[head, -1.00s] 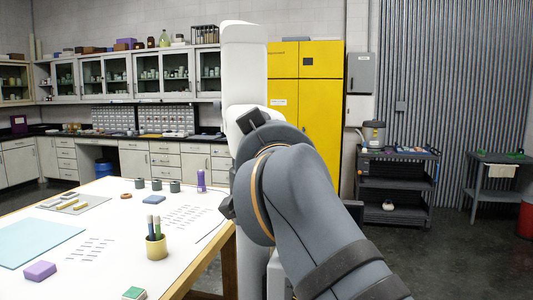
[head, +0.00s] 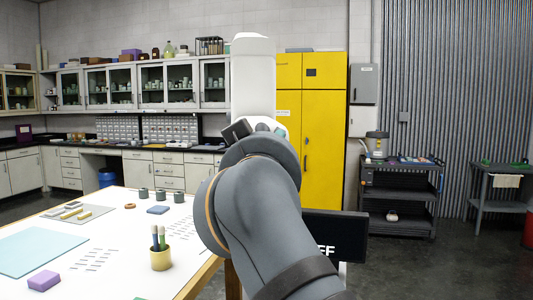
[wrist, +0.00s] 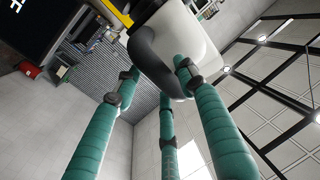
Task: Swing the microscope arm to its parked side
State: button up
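A tall white rounded column (head: 253,85), which looks like part of the microscope stand, rises behind my grey arm in the head view. A white rounded body with a dark grey curved edge (wrist: 195,45) fills the upper middle of the wrist view. I cannot tell whether it is the same piece. My gripper (wrist: 160,75) shows there as three teal fingers with dark joints, spread apart. The right fingertip overlaps the white body in the picture and the middle finger passes behind it. I cannot tell whether any finger touches it.
A black panel with white letters (head: 345,238) shows behind my arm at the right. A white worktable (head: 120,250) at the left holds a pen cup (head: 160,257) and small items. A yellow cabinet (head: 322,130) and dark cart (head: 400,190) stand behind, with open floor in front.

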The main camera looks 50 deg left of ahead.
jog(key=shift+o, duration=0.8)
jog(key=shift+s+f, duration=0.1)
jog(key=shift+s+d, duration=0.1)
jog(key=shift+s, duration=0.1)
jog(key=v, duration=1.1)
jog(key=shift+s+d, duration=0.15)
jog(key=shift+d, duration=0.1)
jog(key=shift+a, duration=0.15)
jog(key=x, duration=1.2)
jog(key=shift+w, duration=0.25)
